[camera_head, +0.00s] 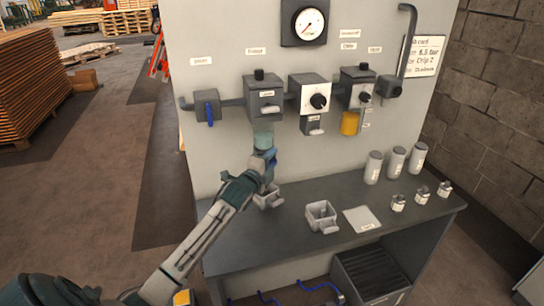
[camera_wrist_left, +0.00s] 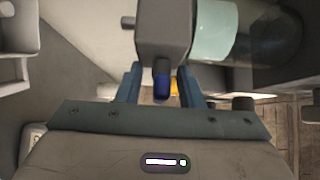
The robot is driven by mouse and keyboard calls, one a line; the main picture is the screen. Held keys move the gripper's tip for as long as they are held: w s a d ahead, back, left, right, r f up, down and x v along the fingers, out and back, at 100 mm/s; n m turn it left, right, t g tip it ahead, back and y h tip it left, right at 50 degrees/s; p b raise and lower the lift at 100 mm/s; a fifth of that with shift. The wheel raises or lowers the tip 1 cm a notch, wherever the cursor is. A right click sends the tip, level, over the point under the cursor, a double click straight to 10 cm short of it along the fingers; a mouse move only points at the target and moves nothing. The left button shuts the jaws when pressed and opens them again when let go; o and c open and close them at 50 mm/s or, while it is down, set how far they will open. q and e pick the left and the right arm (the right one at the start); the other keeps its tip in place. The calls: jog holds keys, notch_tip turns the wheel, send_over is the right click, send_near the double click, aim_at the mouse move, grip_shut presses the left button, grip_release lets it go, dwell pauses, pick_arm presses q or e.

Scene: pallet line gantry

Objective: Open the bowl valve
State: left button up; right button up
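The bowl (camera_head: 263,136) is a pale teal translucent cylinder hanging under the grey filter housing (camera_head: 264,98) on the panel. In the left wrist view the bowl (camera_wrist_left: 222,30) lies at the top, beside a grey block (camera_wrist_left: 165,30) with a short blue valve piece (camera_wrist_left: 162,84) on its end. My left gripper (camera_head: 266,160) is just below the bowl in the head view. In the wrist view the fingers of my left gripper (camera_wrist_left: 161,88) stand apart on either side of the blue piece, with visible gaps. My right gripper is out of view.
A blue-handled valve (camera_head: 207,106) is at the panel's left; a gauge (camera_head: 309,24) is above. The grey bench (camera_head: 290,236) holds a small grey holder (camera_head: 321,216), a white card (camera_head: 361,219), several canisters and small fittings.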

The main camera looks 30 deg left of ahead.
pick_arm(q)
jog(key=shift+w, duration=0.35)
grip_shut()
jog(key=shift+r+p, duration=0.1)
jog(key=shift+p, duration=0.45)
jog(key=m+g+p, duration=0.2)
jog(key=g+p, duration=0.1)
jog(key=p, duration=0.3)
jog(key=f+m+g+y+p, duration=0.1)
jog(key=m+g+p, duration=0.2)
jog(key=p, duration=0.3)
jog(key=shift+s+a, duration=0.1)
jog(key=shift+s, duration=0.1)
jog(key=shift+f, duration=0.1)
